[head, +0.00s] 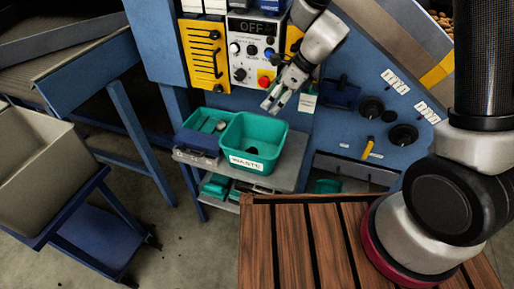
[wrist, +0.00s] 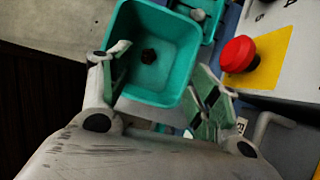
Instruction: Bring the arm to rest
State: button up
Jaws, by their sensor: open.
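My gripper (head: 274,101) hangs in front of the blue machine, just above and to the right of the green waste bin (head: 239,132). The gripper also shows in the wrist view (wrist: 160,85), with its two green-padded fingers spread apart and nothing between them. The bin, seen in the wrist view too (wrist: 187,45), lies beyond the fingers and holds one small dark lump (wrist: 149,56). My arm reaches out from its base on the slatted wooden top at the right of the head view.
The control panel (head: 252,50) with a red button (wrist: 238,54) is close beside my gripper. A grey shelf (head: 287,177) carries the bin and a smaller green tray (head: 206,121). Black knobs (head: 403,135) stick out at the right. A beige crate (head: 38,150) stands at the left.

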jog(key=shift+v, duration=1.85)
jog(key=s+d+r+n+t+h, duration=0.1)
jog(key=s+d+r+n+h, duration=0.1)
jog(key=s+d+r+n, duration=0.4)
jog(key=s+d+r+n+t+h, duration=0.1)
jog(key=s+d+r+n+h, duration=0.1)
jog(key=s+d+r+n, duration=0.5)
jog(key=s+d+r+n+h, duration=0.1)
jog(key=s+d+r+n, duration=0.5)
jog(key=d, duration=0.9)
jog(key=shift+s+d+r+n+t+h, duration=0.25)
jog(key=shift+s+d+n+t+h, duration=0.15)
jog(key=shift+s+n, duration=0.85)
jog(key=shift+s+m, duration=0.25)
